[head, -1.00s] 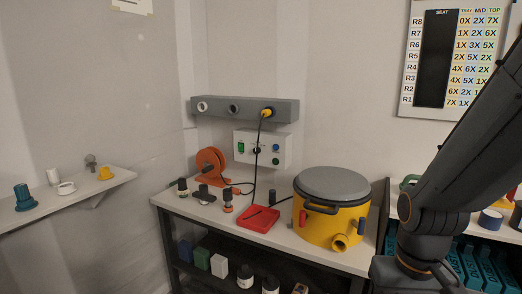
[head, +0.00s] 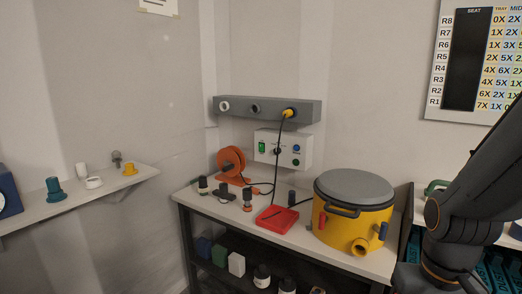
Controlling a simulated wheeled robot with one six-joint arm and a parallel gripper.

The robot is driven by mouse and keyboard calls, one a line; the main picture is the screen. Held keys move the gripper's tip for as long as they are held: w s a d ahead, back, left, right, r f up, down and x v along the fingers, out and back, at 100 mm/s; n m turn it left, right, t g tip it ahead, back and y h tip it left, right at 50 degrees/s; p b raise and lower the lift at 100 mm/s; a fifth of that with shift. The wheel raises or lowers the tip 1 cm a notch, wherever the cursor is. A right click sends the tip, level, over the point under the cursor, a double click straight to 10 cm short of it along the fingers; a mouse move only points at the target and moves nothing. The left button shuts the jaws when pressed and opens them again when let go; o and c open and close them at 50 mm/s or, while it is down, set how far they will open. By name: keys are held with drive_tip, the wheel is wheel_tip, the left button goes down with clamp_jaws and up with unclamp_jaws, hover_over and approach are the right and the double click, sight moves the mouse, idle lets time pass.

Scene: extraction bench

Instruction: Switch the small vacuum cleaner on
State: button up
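The small vacuum cleaner (head: 335,228) is a yellow drum with a grey lid (head: 355,186), standing upright at the right end of the bench. A dark handle crosses its upper front. A red part (head: 322,219) sits on its left front side, and a blue part (head: 383,231) on its right. My dark arm enters at the right edge, to the right of the cleaner. My gripper is outside the picture.
A red tray (head: 272,225) lies left of the cleaner on the bench (head: 222,221). A cable hangs from the grey wall rail (head: 240,110) past a white control box (head: 297,149). An orange reel (head: 231,158) and several small fittings stand further left. A shelf is on the left wall.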

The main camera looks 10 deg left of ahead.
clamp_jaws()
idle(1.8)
